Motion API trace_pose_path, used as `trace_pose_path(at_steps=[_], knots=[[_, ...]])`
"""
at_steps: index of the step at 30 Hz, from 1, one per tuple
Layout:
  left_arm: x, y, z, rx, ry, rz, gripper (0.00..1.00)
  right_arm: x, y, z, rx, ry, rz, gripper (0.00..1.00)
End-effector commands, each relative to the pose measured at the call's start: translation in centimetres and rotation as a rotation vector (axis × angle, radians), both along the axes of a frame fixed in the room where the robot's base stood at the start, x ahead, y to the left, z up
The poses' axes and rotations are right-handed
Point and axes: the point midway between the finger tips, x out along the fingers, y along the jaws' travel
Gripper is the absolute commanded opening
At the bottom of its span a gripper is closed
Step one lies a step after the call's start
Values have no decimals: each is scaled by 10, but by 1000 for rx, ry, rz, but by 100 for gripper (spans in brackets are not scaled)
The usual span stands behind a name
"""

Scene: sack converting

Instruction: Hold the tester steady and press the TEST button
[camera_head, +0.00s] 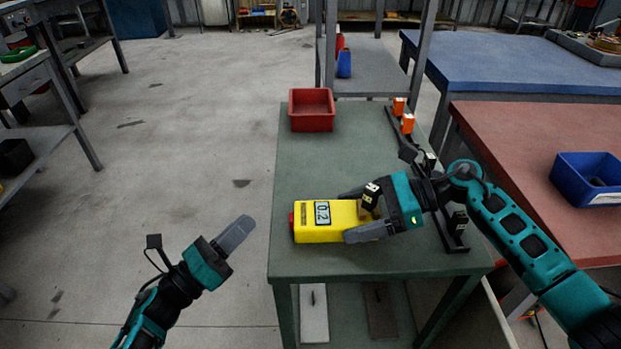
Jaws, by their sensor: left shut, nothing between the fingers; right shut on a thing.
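The yellow tester (337,234) lies on the green table (310,163) near its front left part. Its grey display reads about 0.2, and a red part (291,226) shows at its left end. My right gripper (355,214) reaches in from the right and is shut on the tester's body, one finger along each long side. My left gripper (241,229) is shut and empty, left of the table edge and apart from the tester. The TEST button's label cannot be read; the red part may be the button.
A red bin (311,110) stands at the table's far left corner. A dark rail (402,132) with orange blocks runs along the table's right side. A blue bin (588,180) sits on the red table at right. The floor left of the table is clear.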

Motion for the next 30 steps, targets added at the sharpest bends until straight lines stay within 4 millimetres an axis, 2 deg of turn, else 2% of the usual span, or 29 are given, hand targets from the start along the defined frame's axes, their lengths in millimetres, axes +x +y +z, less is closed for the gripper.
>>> trace_pose_path(at_steps=[22,23,28,30], knots=[[0,0,0,0,0,0,0,0,0,0,0,0,0,38],[0,0,0,0,0,0,0,0,0,0,0,0,0,82],[0,0,0,0,0,0,0,0,0,0,0,0,0,98],[0,0,0,0,0,0,0,0,0,0,0,0,0,100]])
